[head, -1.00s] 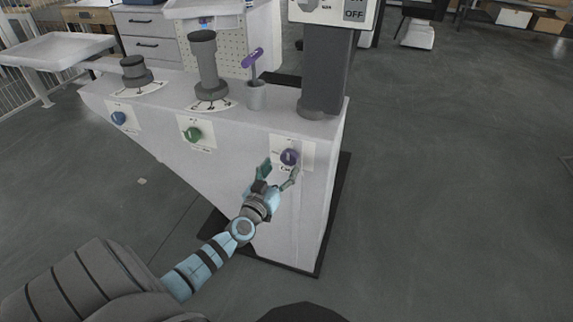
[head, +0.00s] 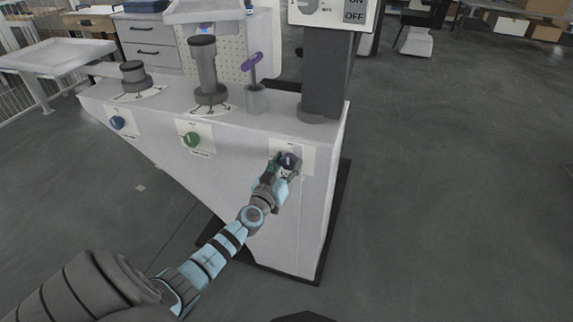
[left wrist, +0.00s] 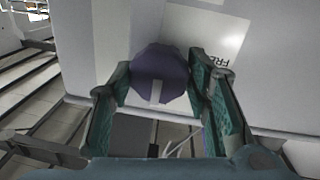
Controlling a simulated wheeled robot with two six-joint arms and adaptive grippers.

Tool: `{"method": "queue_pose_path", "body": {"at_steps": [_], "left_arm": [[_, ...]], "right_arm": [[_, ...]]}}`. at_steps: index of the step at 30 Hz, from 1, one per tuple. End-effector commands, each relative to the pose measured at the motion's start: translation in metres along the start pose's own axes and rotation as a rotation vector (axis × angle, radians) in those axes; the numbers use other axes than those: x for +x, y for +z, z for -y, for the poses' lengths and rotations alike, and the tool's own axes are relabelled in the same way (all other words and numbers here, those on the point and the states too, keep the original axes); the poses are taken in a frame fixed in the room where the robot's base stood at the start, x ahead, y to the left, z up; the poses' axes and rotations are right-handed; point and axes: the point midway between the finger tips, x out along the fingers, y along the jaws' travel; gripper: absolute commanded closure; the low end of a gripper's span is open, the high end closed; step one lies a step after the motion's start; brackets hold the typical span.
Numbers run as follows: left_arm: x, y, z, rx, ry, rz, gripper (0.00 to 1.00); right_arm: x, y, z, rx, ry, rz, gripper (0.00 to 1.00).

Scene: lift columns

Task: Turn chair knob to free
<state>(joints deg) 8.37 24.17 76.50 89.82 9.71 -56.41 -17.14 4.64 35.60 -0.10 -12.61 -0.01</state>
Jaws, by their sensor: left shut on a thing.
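The purple knob (head: 288,160) sits on a white label plate at the right of the pale console's front face. My left gripper (head: 282,165) is at it, with the fingers on either side. In the left wrist view the purple knob (left wrist: 160,75) with its pale pointer mark lies between the green finger pads of my left gripper (left wrist: 162,90), which is shut on it. Part of the word "FREE" shows on the label (left wrist: 225,45) to the right of the knob. The mark points down in that view. My right gripper is not in view.
A green knob (head: 191,139) and a blue knob (head: 117,122) sit further left on the console (head: 235,170). Grey columns and a cup (head: 256,98) with a purple-handled tool stand on top. Open floor lies to the right.

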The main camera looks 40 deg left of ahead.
Motion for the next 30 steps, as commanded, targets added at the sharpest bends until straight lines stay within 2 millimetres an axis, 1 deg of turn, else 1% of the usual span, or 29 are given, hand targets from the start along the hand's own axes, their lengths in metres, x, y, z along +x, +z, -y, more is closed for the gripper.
{"method": "queue_pose_path", "body": {"at_steps": [5,11,19,30], "left_arm": [[0.0,0.001,0.0,-0.03,0.001,-0.002,0.84],[0.0,0.001,0.0,-0.123,0.002,-0.01,0.84],[0.0,0.002,0.0,-0.344,0.005,-0.027,0.84],[0.0,0.003,0.0,-0.693,0.009,-0.057,0.84]], "right_arm": [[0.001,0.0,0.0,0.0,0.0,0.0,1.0],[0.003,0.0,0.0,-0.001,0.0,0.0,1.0],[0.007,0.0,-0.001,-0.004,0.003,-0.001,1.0],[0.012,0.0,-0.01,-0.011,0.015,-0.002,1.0]]}}
